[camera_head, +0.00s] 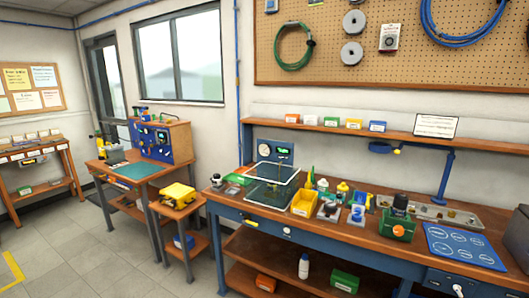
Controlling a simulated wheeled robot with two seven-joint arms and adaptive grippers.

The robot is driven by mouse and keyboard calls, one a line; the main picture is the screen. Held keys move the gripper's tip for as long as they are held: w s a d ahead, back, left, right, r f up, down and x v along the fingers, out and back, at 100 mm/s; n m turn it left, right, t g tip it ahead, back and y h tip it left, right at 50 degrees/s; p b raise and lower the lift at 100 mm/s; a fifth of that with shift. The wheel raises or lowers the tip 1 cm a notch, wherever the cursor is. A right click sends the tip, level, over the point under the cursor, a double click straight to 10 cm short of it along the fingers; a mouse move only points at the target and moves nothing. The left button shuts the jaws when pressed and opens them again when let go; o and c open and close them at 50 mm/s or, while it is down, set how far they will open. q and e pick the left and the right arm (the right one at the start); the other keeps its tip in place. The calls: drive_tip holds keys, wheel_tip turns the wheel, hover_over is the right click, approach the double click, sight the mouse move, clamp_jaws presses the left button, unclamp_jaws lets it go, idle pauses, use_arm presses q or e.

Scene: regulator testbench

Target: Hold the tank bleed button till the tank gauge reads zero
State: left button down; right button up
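I cannot make out a labelled tank bleed button or read a tank gauge at this distance. A grey panel (273,151) with a round dial (264,151) and a small green display (284,151) stands at the back of the long workbench (330,233). On the left bench, a blue upright panel (152,141) carries several small knobs or dials and a small display. A green device with a black top (397,228) sits on the right part of the long workbench. Neither of my grippers is in view.
Yellow bins (304,203), a clear-topped frame (272,183) and small parts crowd the long workbench. A blue mat (462,245) lies at its right end. A yellow case (178,194) sits on a small stand. Grey floor (100,262) is open at lower left.

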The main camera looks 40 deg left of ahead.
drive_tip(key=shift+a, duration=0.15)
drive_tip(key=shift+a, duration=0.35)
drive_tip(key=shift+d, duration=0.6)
